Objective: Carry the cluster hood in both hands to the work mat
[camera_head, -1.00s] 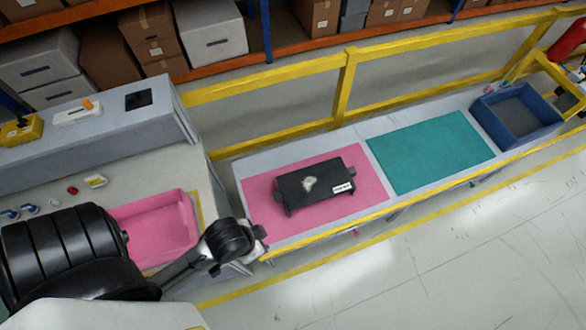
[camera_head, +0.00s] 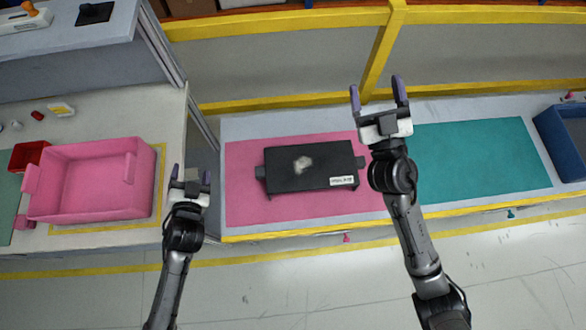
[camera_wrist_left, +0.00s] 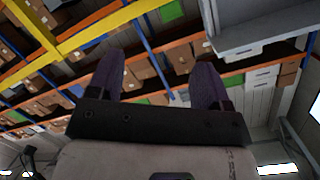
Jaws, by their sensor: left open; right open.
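The cluster hood (camera_head: 310,166), a black box with a tab at each end, a pale patch and a white label, lies on a pink mat (camera_head: 250,207). A teal mat (camera_head: 480,165) lies bare to its right. Which is the work mat I cannot tell. My left gripper (camera_head: 190,174) is open and empty, left of the hood and apart from it. In the left wrist view its two spread fingers (camera_wrist_left: 160,68) have nothing between them. My right gripper (camera_head: 377,88) is open and empty, above and right of the hood in the picture, apart from it.
A pink bin (camera_head: 95,207) and a red bin (camera_head: 24,155) stand on the left table. A blue bin (camera_head: 558,143) stands at the far right. A yellow rail (camera_head: 290,102) runs behind the bench.

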